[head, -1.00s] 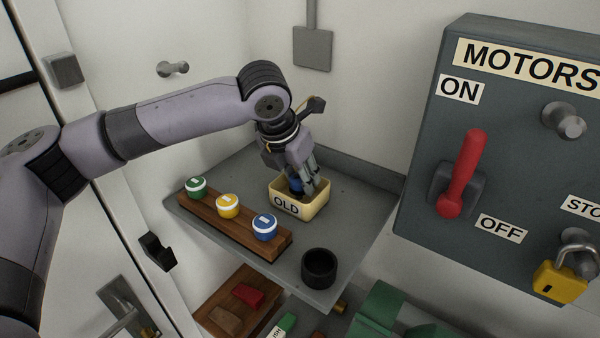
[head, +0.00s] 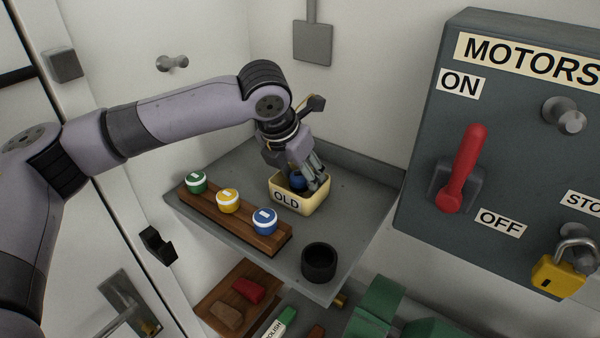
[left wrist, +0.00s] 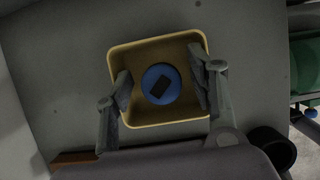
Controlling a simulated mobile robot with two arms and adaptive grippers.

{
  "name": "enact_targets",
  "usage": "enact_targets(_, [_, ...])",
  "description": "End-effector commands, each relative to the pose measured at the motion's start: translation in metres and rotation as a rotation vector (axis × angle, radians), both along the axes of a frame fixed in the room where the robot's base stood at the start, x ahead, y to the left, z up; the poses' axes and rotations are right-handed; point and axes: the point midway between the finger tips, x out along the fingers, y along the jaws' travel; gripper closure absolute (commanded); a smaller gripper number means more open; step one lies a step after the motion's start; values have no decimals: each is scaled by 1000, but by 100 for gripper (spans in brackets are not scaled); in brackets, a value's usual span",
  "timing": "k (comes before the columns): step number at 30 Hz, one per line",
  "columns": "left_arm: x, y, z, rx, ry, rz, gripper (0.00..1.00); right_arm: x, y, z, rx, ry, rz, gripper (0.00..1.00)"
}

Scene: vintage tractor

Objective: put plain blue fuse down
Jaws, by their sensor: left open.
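The plain blue fuse (left wrist: 161,84) is inside the yellow box marked OLD (head: 287,203), between my left gripper's fingers. A dark rectangle shows on its top in the left wrist view. The box's rim also shows in the left wrist view (left wrist: 150,42). My left gripper (head: 309,183) reaches down into the box with its fingers open, one on each side of the fuse, with gaps to it. In the head view the fuse (head: 297,181) is partly hidden by the fingers and the box wall. My right gripper is not in view.
A wooden rack (head: 225,221) holds green (head: 196,182), yellow (head: 228,200) and blue (head: 265,221) fuses with white bands. A black cup (head: 319,262) stands at the front of the grey shelf (head: 350,215). The MOTORS panel (head: 520,130) with a red lever is at right.

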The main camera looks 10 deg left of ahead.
Motion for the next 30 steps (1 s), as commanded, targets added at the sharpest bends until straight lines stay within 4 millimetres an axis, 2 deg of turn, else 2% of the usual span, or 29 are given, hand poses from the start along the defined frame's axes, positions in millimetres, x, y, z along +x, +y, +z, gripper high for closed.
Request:
enact_targets(5, [-3,1,11,-1,-3,0,48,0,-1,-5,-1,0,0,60])
enact_targets(19, [-36,15,96,-1,-3,0,48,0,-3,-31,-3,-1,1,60])
enact_targets(24, [-42,18,110,0,0,0,48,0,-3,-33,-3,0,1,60])
enact_targets(30, [-43,18,113,0,0,0,48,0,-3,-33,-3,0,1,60])
